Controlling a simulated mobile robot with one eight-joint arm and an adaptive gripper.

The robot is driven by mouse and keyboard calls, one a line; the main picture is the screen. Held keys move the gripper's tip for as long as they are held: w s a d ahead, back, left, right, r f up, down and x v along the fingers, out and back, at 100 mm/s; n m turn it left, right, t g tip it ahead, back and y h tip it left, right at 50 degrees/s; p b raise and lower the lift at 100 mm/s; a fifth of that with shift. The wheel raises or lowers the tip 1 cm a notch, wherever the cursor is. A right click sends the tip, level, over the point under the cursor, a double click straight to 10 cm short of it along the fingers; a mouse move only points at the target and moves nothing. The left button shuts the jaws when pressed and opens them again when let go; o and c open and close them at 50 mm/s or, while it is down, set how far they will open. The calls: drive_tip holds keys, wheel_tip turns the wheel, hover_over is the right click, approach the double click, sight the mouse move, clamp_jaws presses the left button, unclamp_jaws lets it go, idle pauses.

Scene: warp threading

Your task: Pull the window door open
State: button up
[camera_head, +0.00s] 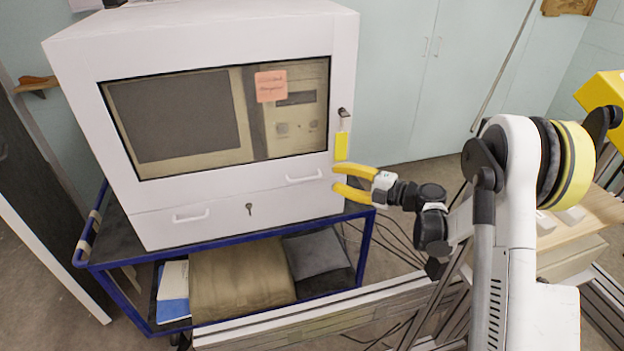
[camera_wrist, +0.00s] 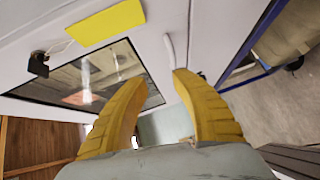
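The window door (camera_head: 225,172) is the white front panel of a cabinet, with a dark-framed window (camera_head: 170,115). It looks closed. Its white bar handle (camera_head: 304,178) is at the lower right, below the window. My gripper (camera_head: 334,180) has yellow fingers, spread apart, just right of this handle and pointing left. In the wrist view, my gripper (camera_wrist: 157,66) is open and empty. The handle (camera_wrist: 168,48) shows beyond the fingertips, nearer the right finger. Whether a finger touches it cannot be told. The window also shows in the wrist view (camera_wrist: 70,85), partly behind the left finger.
A drawer with a handle (camera_head: 191,216) and a key (camera_head: 249,209) is below the door. A black latch (camera_head: 344,113) and yellow tag (camera_head: 341,146) are at the cabinet's right edge. The cabinet stands on a blue-framed cart (camera_head: 230,239). An aluminium rail (camera_head: 320,318) runs in front.

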sight(307, 179)
drive_tip(key=shift+g, duration=0.5)
drive_tip(key=b+x, duration=0.1)
drive_tip(key=x, duration=0.2)
drive_tip(key=f+b+x, duration=0.1)
drive_tip(key=x, duration=0.3)
drive_tip(key=f+x, duration=0.1)
drive_tip(key=x, duration=0.2)
drive_tip(key=shift+s+a+f+b, duration=0.15)
drive_tip(key=shift+s+a+b, duration=0.05)
drive_tip(key=shift+a+b, duration=0.2)
clamp_jaws()
